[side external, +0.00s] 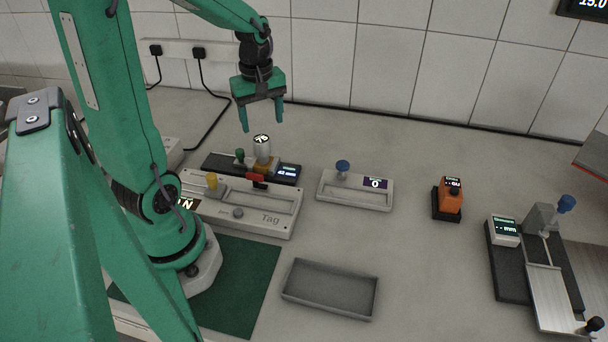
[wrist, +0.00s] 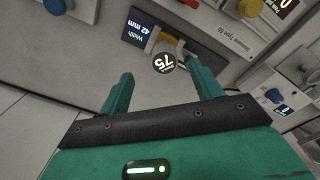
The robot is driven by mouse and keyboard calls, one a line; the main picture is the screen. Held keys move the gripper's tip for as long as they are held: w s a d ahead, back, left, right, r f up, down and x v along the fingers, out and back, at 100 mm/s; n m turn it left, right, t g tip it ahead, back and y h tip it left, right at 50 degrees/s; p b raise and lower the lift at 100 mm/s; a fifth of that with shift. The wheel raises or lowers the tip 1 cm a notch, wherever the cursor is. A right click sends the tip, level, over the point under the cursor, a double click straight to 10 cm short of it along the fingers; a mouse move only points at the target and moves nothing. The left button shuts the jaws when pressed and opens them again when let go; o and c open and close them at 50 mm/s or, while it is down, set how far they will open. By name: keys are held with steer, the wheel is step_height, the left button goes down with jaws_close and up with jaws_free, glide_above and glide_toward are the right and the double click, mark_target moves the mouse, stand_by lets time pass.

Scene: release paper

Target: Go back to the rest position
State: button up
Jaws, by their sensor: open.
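My gripper (side external: 262,115) hangs from the green arm above the back of the bench, fingers pointing down, spread apart and empty. In the side external view it is above a small silver cylinder (side external: 262,146) with a dark top, which stands upright on a black device with a lit display (side external: 287,172). In the wrist view my gripper (wrist: 162,92) shows two green fingers apart, with the cylinder (wrist: 164,63), marked 75, beyond them. The device's display (wrist: 137,32) reads Width 42 mm there. Nothing is between the fingers.
A long grey unit marked Tag (side external: 270,219) stands in front. A blue-knobbed unit (side external: 356,191), an orange device (side external: 449,196) and a steel-bed fixture (side external: 545,290) stand to the right. An empty grey tray (side external: 330,290) lies near a green mat (side external: 245,285). Bench between them is clear.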

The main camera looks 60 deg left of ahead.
steer(key=s+d+r+m+t, duration=0.2)
steer(key=d+r+m, duration=0.3)
steer(key=d+m, duration=0.2)
steer(key=s+d+r+m+t, duration=0.3)
steer(key=d+r+m, duration=0.2)
steer(key=d+m, duration=0.3)
steer(key=shift+s+m, duration=0.2)
steer(key=shift+m, duration=0.8)
